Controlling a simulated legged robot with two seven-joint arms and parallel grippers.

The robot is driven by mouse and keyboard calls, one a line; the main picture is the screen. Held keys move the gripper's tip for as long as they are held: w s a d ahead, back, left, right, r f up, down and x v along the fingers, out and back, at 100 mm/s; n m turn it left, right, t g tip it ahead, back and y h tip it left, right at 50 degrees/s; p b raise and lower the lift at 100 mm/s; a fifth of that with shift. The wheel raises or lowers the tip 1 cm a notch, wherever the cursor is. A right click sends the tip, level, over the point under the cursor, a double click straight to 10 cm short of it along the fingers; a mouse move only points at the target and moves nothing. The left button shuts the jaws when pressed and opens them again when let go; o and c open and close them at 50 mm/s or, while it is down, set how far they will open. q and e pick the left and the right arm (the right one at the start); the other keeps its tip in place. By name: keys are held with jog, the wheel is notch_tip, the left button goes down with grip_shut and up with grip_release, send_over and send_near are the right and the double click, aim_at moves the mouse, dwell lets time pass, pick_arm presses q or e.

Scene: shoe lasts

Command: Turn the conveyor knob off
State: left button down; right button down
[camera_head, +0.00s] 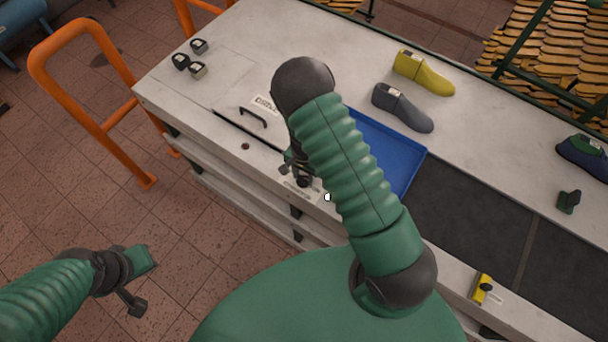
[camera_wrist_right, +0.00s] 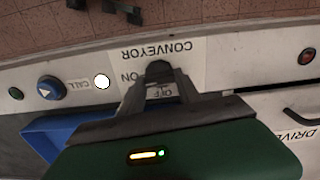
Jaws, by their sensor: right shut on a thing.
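The conveyor knob (camera_wrist_right: 159,69) is a small dark knob on the pale panel, beside the printed words CONVEYOR, ON and OFF, which appear upside down in the right wrist view. My right gripper (camera_wrist_right: 160,84) is shut on the knob, with its dark fingers on either side. In the head view my right gripper (camera_head: 301,176) is at the table's front edge and the knob is mostly hidden by it and the arm.
A white round light (camera_wrist_right: 102,81) and a blue button (camera_wrist_right: 51,87) sit beside the knob. A blue tray (camera_head: 408,160), grey last (camera_head: 402,108) and yellow last (camera_head: 424,73) are on the table. The dark belt (camera_head: 465,215) runs right. An orange rail (camera_head: 88,110) stands left.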

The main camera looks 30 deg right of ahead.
jog(key=n+b, duration=0.2)
jog(key=n, duration=0.2)
jog(key=shift+w+a, duration=0.1)
jog(key=n+b, duration=0.1)
jog(key=n, duration=0.3)
jog(key=shift+n+b, duration=0.3)
jog(key=n+b, duration=0.1)
jog(key=n, duration=0.3)
jog(key=shift+r+n, duration=0.1)
jog(key=shift+n, duration=2)
jog(key=c, duration=1.2)
grip_release()
jog(key=shift+c, duration=0.2)
jog(key=o, duration=0.4)
jog(key=shift+s, duration=0.2)
